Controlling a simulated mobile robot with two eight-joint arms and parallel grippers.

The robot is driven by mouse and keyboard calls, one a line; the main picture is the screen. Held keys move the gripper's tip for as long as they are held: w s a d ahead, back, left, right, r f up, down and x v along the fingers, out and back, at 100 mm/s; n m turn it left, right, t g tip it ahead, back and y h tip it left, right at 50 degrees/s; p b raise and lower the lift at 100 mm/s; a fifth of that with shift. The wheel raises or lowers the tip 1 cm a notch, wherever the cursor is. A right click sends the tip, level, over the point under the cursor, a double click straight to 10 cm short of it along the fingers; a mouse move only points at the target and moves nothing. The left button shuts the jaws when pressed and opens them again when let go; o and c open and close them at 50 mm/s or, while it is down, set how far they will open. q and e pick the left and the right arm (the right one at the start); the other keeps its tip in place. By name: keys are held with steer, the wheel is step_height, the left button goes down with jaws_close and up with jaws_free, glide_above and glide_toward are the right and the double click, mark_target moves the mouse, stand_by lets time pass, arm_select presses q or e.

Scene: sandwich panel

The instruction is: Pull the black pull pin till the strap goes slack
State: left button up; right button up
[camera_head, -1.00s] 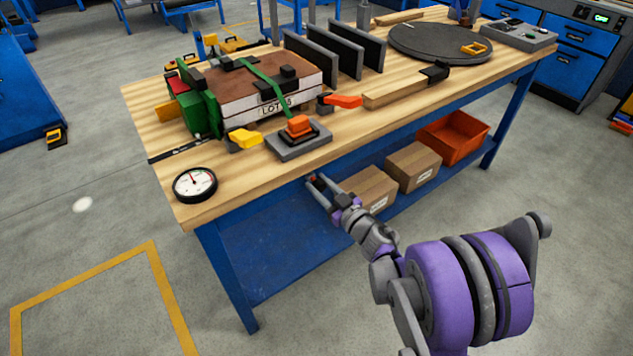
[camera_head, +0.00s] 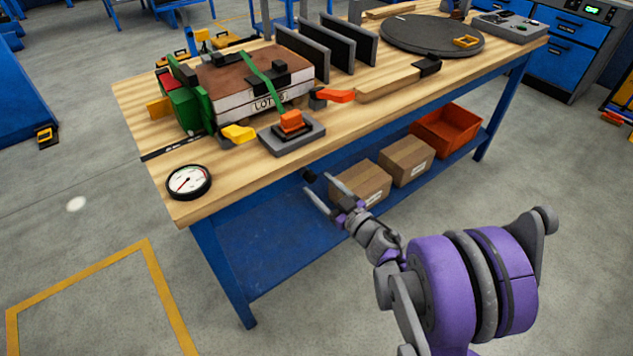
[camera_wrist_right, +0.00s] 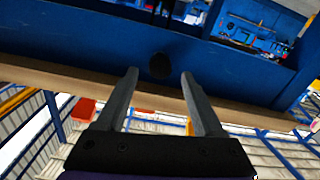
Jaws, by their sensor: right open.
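My right gripper (camera_head: 318,183) is open in front of the bench's front edge, above the lower shelf. A small black piece (camera_head: 309,176), apparently the pull pin, shows just beyond its fingertips. In the right wrist view the black piece (camera_wrist_right: 159,65) appears as a round dark shape between and beyond the spread fingers (camera_wrist_right: 159,75), with no visible contact. I cannot tell what supports it. The green strap (camera_head: 262,76) runs over the brown-topped load (camera_head: 226,75); its slackness is hard to judge. My left gripper is not in view.
An orange block on a grey base (camera_head: 291,136), a yellow lever (camera_head: 238,134), a red lever (camera_head: 340,96) and a round gauge (camera_head: 188,182) are on the wooden bench (camera_head: 235,175). Cardboard boxes (camera_head: 360,184) and an orange bin (camera_head: 447,132) stand on the shelf below.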

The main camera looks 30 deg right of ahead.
steer(key=s, duration=0.8)
steer(key=shift+s+d, duration=0.2)
steer(key=shift+d, duration=0.15)
